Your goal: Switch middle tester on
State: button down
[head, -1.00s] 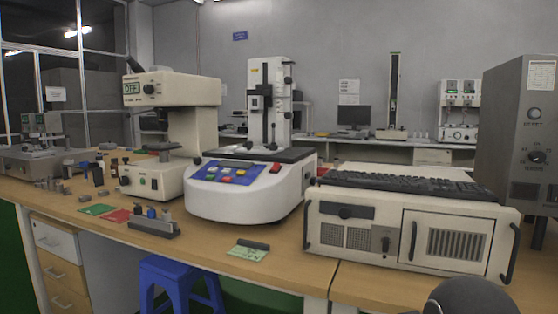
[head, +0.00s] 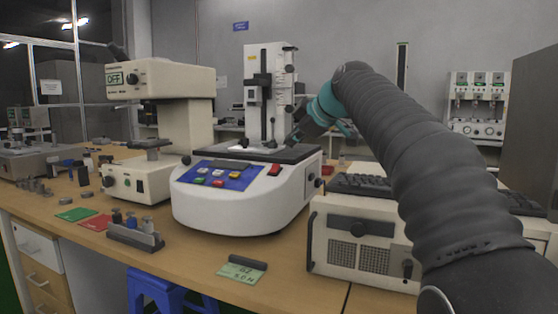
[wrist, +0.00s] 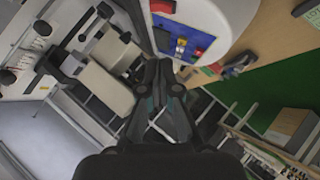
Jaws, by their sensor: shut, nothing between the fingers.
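The middle tester (head: 245,212) is a white rounded machine on the table. It has a blue panel (head: 222,174) with several coloured buttons, a red switch (head: 274,169) right of the panel and a tall measuring column (head: 270,75) behind. In the wrist view the blue panel (wrist: 200,15) is at the top, tilted, with red and yellow buttons. My gripper (head: 296,137) is above the tester's dark rear plate, beside the column, behind and right of the red switch. Its fingers (wrist: 163,68) are together and empty. Contact with the tester cannot be told.
A beige tester (head: 160,85) with an "OFF" display stands left. A white computer case (head: 352,240) with a keyboard (head: 365,185) on top stands right, under my arm. Small metal parts (head: 135,235) and a green card (head: 240,273) lie in front. A blue stool (head: 150,290) is below.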

aim_at(274, 169)
jog(key=shift+w+a+r, duration=0.15)
jog(key=shift+w+r, duration=0.1)
jog(key=shift+w, duration=0.1)
jog(key=p+x, duration=0.1)
jog(key=x, duration=0.8)
jog(key=shift+w+a+f, duration=0.15)
jog(key=shift+w+a, duration=0.05)
jog(key=shift+w, duration=0.05)
jog(key=shift+w+d+f, duration=0.15)
jog(key=shift+w+f, duration=0.4)
jog(key=shift+f, duration=0.05)
jog(key=shift+w+d+f, duration=0.2)
jog(key=shift+w+f, duration=0.3)
jog(key=shift+f, duration=0.1)
jog(key=shift+w+d+f, duration=0.1)
jog(key=shift+w+f, duration=0.2)
jog(key=shift+f, duration=0.05)
jog(key=shift+s, duration=0.1)
